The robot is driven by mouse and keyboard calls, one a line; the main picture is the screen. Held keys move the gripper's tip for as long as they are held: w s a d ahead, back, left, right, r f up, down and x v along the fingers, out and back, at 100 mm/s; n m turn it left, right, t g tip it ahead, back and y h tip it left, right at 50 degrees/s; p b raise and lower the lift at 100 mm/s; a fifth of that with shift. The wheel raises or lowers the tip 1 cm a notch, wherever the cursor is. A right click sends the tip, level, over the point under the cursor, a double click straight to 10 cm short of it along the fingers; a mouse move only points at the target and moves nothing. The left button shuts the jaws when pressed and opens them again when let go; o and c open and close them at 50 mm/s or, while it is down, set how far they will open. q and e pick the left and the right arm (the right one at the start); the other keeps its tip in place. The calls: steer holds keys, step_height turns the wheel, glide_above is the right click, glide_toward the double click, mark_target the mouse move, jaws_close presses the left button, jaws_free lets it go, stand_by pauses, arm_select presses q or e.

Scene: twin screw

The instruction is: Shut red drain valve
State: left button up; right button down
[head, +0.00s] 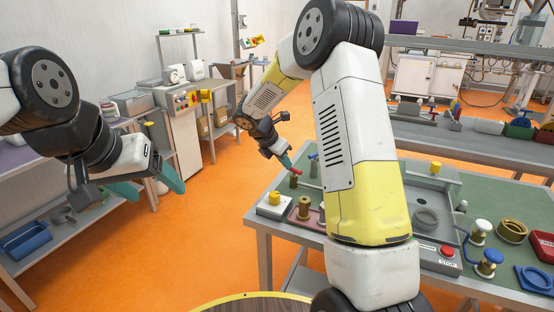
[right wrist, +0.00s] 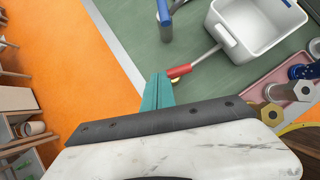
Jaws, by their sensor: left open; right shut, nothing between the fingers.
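The red valve handle (head: 297,173) is at the far left part of the green-topped table, above a brass fitting (head: 293,182). In the right wrist view the red handle (right wrist: 179,71) lies on the line of a thin grey rod (right wrist: 207,55) that leads to a white basin (right wrist: 255,27). My right gripper (head: 289,162) is shut and empty, with its teal fingertips right at the red handle's end; I cannot tell whether they touch. The right wrist view shows the fingers (right wrist: 158,90) beside the handle's left end. My left gripper (head: 150,186) is open and empty, left of the table over the floor.
A blue-handled part (right wrist: 165,20) stands near the red handle. A pink tray (right wrist: 290,88) with brass and blue-and-white fittings is close by. My right arm hides the table's middle in the head view. A red stop button (head: 447,251) sits at the right.

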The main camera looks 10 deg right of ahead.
steer(key=m+g, duration=0.1)
steer(key=m, duration=0.1)
steer(key=w+m+g, duration=0.1)
steer(key=m, duration=0.1)
steer(key=m+g+h, duration=0.1)
steer(key=m, duration=0.1)
steer(key=shift+w+d+f+m+g, duration=0.1)
steer(key=shift+w+d+m+g, duration=0.2)
steer(key=shift+d+g, duration=0.1)
steer(key=m+g, duration=0.1)
steer(key=m, duration=0.2)
steer(key=d+m+g, duration=0.1)
steer(key=shift+w+g, duration=0.25)
steer(key=shift+g, duration=0.05)
steer(key=shift+s, duration=0.1)
steer(key=shift+s+d, duration=0.1)
steer(key=shift+s, duration=0.3)
steer(key=shift+s+d, duration=0.1)
steer(key=shift+s, duration=0.3)
